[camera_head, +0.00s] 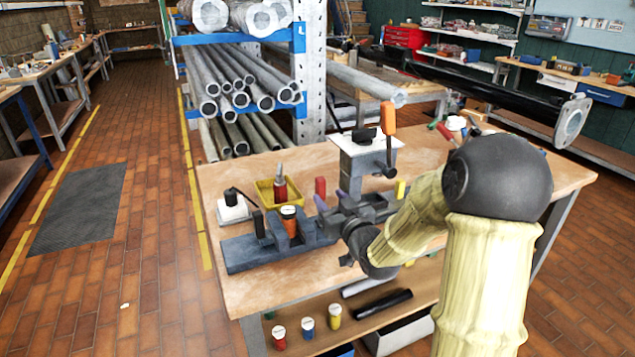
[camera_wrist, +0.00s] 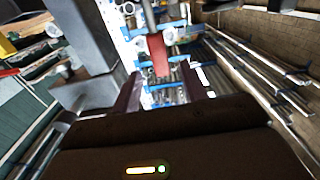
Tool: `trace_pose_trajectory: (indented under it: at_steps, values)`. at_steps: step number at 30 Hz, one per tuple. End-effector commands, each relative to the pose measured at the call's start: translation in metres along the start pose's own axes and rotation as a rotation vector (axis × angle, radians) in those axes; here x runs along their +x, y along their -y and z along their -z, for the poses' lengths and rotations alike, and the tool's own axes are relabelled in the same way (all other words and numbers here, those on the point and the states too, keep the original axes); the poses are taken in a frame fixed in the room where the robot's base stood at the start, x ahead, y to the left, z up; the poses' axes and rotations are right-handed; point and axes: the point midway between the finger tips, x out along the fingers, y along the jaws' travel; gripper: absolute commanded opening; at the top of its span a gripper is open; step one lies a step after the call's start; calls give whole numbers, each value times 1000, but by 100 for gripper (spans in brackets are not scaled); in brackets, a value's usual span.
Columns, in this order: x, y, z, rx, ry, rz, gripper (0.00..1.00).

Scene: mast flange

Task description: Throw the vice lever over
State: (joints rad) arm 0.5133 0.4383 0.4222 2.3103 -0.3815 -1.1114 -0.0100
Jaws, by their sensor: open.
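A blue-grey vice (camera_head: 262,250) lies on the wooden bench, with an orange jar with a pale lid (camera_head: 289,213) at its jaws. A red grip (camera_head: 320,186), seemingly the vice lever's handle, stands up just beyond my gripper (camera_head: 333,201). In the wrist view the red grip (camera_wrist: 158,55) shows ahead of and between the two dark fingers of my gripper (camera_wrist: 162,82), with a metal rod above it. The fingers are apart and nothing is seen clamped. I cannot tell how far the grip is from the fingertips. The lever's root is hidden.
A grey post (camera_head: 362,165) with an orange-handled lever (camera_head: 388,118) stands behind my gripper. A yellow bin (camera_head: 267,195) and a white block with a black top (camera_head: 232,208) are at the left. A pipe rack (camera_head: 240,85) stands behind the bench.

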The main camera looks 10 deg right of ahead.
Motion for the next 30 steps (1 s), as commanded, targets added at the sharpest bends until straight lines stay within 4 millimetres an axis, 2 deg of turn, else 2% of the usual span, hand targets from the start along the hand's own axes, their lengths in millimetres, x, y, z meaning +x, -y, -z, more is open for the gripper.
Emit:
trace_pose_trajectory:
  at_steps: [6,13,18,26,30]
  values:
    - [39,0,0,2,-1,1,44]
    - [72,0,0,2,0,0,44]
    - [82,0,0,0,-1,0,44]
    - [83,0,0,0,0,0,44]
    - [83,0,0,0,0,0,16]
